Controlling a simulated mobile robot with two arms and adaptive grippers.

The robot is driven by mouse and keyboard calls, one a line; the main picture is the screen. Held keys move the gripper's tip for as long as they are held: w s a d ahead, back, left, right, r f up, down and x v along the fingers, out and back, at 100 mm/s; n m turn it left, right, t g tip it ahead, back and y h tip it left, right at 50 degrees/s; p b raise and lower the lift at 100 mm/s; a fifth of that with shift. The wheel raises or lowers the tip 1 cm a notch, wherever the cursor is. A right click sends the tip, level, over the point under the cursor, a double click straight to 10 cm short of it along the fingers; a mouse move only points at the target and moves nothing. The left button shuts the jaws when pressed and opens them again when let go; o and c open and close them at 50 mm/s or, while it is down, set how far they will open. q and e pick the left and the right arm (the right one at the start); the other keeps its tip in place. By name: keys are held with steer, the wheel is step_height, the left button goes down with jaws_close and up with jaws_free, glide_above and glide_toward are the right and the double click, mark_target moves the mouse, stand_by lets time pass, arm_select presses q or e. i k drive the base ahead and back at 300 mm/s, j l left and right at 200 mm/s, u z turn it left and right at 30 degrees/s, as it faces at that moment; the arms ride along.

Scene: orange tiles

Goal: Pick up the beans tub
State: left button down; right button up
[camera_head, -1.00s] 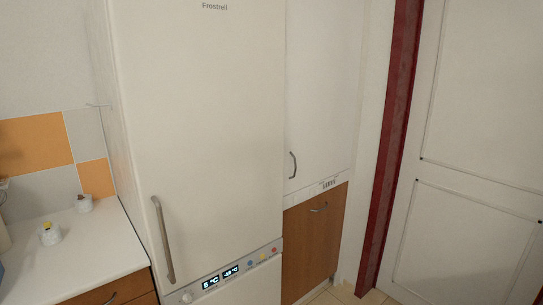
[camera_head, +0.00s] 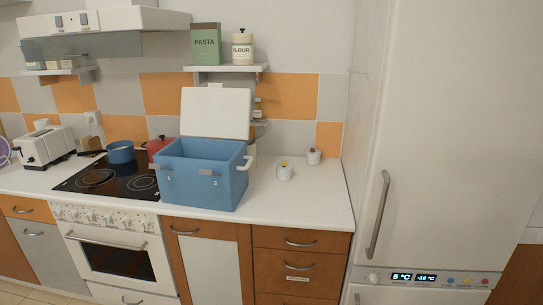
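I cannot make out a tub marked as beans in the head view. A blue box (camera_head: 203,184) with its white lid raised stands on the white counter (camera_head: 305,205), right of the stove; its inside is largely hidden from this angle. Neither of my grippers shows in the view.
A black cooktop (camera_head: 110,180) with a blue pot (camera_head: 120,152) and a red pot (camera_head: 158,147) is left of the box. A toaster (camera_head: 43,146) stands further left. A shelf above holds a pasta box (camera_head: 205,44) and a flour jar (camera_head: 242,48). A tall fridge (camera_head: 440,130) stands right.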

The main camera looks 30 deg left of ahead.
mark_target(311, 158)
steer(key=u, duration=0.7)
steer(key=i+l, duration=0.1)
steer(key=i, duration=0.65)
steer(key=i+u, duration=0.1)
steer(key=i, duration=0.65)
